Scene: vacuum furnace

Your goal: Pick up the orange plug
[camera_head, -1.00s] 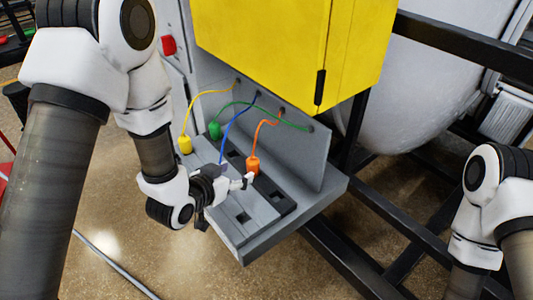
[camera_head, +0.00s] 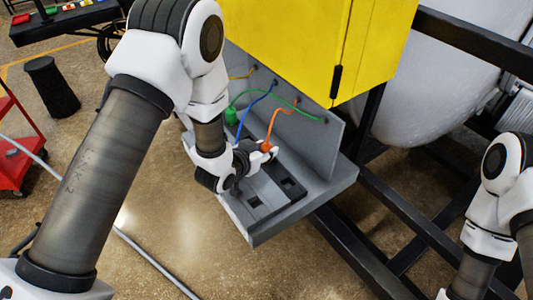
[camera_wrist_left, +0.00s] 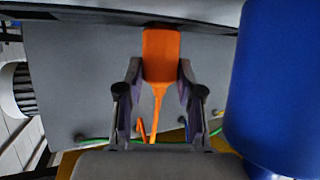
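The orange plug (camera_head: 265,148) stands on the grey ledge (camera_head: 325,184) under the yellow cabinet, with its orange cable running up to the back panel. In the left wrist view the orange plug (camera_wrist_left: 161,55) sits between the two fingertips of my left gripper (camera_wrist_left: 160,75), which meet its sides. In the head view my left gripper (camera_head: 262,151) reaches the plug from the left and partly hides it. The plug's lower end is at the ledge; I see no clear gap under it. My right arm shows at the right edge, its gripper out of view.
A large blue body (camera_wrist_left: 275,85) stands close beside the gripper in the left wrist view. The green plug (camera_head: 231,116) is behind my left arm. The yellow cabinet (camera_head: 300,45) overhangs the ledge. Dark square slots (camera_head: 254,201) show in the ledge. A black frame (camera_head: 400,210) lies to the right.

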